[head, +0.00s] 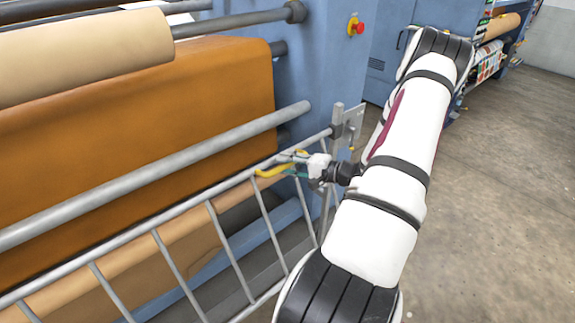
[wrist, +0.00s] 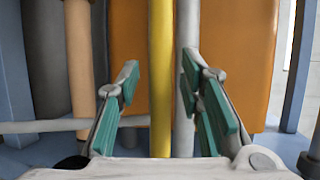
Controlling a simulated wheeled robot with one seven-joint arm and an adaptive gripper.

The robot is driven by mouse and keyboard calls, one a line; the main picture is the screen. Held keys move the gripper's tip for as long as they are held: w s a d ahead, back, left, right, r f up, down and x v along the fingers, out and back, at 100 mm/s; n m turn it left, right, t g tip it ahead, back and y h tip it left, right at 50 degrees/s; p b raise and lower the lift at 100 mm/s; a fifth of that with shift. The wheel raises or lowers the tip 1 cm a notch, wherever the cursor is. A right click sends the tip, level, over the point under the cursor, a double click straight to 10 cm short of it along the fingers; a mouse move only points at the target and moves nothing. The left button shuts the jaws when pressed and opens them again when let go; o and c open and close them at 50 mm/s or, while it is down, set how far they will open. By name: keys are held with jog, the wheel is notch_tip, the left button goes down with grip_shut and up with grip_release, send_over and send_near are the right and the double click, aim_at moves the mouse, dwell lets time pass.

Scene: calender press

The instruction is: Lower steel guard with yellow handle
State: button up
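The steel guard (head: 162,240) is a grey barred frame along the front of the press, with a long top rail and several bars running down from it. Its yellow handle (head: 270,172) is near the right end of the top rail. My gripper (head: 288,166) is at this handle, reaching in from the right. In the wrist view the yellow handle (wrist: 161,75) runs between the green-padded fingers of my open gripper (wrist: 160,78), with gaps on both sides. The guard's grey rail (wrist: 187,30) runs beside the handle, behind the right finger. The fingertips are small in the head view.
Orange-brown material (head: 150,115) on the press and a thick grey bar (head: 150,180) lie behind the guard. A blue side frame (head: 335,70) carries a red button (head: 359,28). A bracket (head: 345,125) is at the guard's right end. Concrete floor (head: 490,210) is clear at right.

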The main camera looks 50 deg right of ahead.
grip_shut()
jog(key=shift+f, duration=0.1)
notch_tip(320, 180, down, 44)
jog(key=b, duration=3.2)
jog(key=shift+r, duration=0.25)
jog(key=shift+o, duration=0.8)
grip_release()
jog(key=v, duration=1.2)
